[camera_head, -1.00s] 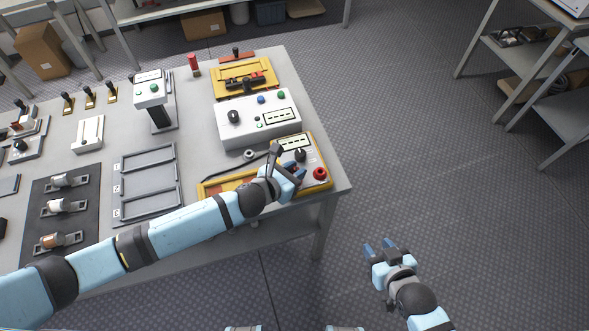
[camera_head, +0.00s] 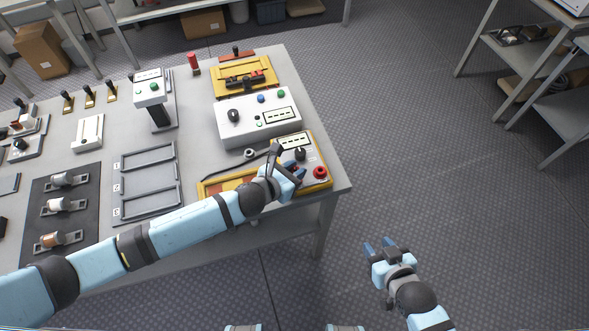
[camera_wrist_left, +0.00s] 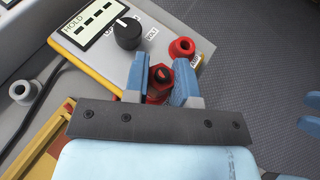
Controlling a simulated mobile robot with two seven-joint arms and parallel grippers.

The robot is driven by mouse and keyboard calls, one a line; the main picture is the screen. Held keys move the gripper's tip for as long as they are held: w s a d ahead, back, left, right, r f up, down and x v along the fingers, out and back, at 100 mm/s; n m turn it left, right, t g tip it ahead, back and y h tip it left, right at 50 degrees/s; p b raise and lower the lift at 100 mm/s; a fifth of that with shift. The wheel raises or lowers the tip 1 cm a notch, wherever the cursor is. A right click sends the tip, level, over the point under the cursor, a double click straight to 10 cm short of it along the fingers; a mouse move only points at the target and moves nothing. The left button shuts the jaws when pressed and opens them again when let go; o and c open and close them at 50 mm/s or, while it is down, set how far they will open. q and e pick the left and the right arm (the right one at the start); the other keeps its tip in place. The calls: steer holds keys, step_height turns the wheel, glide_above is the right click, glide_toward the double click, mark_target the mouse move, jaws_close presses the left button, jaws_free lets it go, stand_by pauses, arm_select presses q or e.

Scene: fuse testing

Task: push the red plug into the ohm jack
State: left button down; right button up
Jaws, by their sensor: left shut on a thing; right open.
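My left gripper (camera_head: 296,172) is at the front edge of the yellow-edged meter (camera_head: 327,185). In the left wrist view its blue fingers (camera_wrist_left: 160,70) are shut on the red plug (camera_wrist_left: 159,82), whose dark end faces the camera. The plug is over or against the meter face; its tip is hidden, so I cannot tell whether it is in a jack. A red ring-shaped jack (camera_wrist_left: 182,48) is uncovered just beyond the right finger; it also shows in the head view (camera_head: 320,172). My right gripper (camera_head: 380,247) is open and empty, off the table.
A black knob (camera_wrist_left: 127,33) and a display (camera_wrist_left: 95,17) reading HOLD are on the meter. A grey ring-shaped part (camera_wrist_left: 22,92) with a black cable lies left of it. A white box (camera_head: 232,133) stands behind the meter.

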arm_select(q)
steer(key=c, duration=0.9)
jaws_free()
steer(key=shift+o, duration=0.2)
steer(key=shift+a, duration=0.1)
steer(key=b+v, duration=0.1)
steer(key=v, duration=1.2)
steer(key=shift+s+a+r, duration=0.2)
steer(key=shift+s, duration=0.1)
